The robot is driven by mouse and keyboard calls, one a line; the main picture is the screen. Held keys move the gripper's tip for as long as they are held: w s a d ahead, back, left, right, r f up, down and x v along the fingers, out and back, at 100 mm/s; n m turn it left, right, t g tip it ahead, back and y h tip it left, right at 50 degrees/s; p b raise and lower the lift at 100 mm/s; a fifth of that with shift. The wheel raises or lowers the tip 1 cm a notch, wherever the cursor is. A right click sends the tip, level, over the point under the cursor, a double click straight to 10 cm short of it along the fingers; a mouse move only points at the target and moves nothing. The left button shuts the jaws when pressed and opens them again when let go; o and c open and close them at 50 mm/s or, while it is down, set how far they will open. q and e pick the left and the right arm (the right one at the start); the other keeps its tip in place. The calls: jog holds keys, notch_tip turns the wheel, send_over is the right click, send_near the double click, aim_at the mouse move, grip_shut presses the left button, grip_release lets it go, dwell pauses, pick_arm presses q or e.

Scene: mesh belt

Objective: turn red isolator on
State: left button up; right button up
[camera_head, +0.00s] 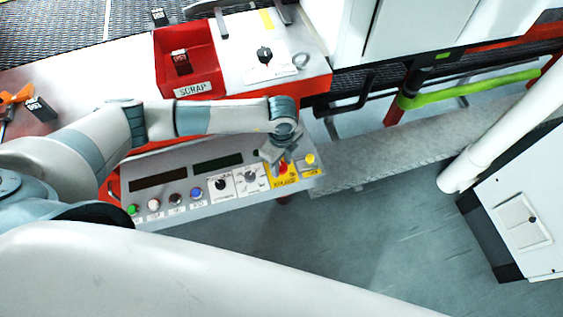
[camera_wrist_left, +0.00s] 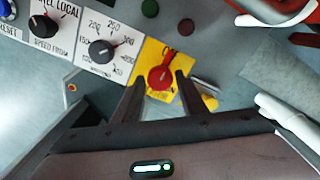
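The red isolator (camera_wrist_left: 161,77) is a round red knob with a short handle on a yellow plate (camera_wrist_left: 152,55). In the left wrist view its handle points up and slightly right. In the head view the isolator (camera_head: 283,168) is near the right end of the control panel, partly hidden by my left gripper (camera_head: 276,153). In the left wrist view the two fingers of my left gripper (camera_wrist_left: 160,80) are apart, one on each side of the knob, with small gaps visible. Whether the fingertips are down at knob height is hard to tell. My right gripper is out of view.
Left of the isolator are a numbered black dial (camera_head: 250,177), a selector knob (camera_head: 221,184) and several push buttons. A yellow button (camera_head: 310,159) is close on its right. A red scrap bin (camera_head: 187,62) and a black rotary switch (camera_head: 264,55) stand behind my arm.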

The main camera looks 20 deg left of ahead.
pick_arm(q)
jog(key=c, duration=0.6)
jog(key=shift+c, duration=0.2)
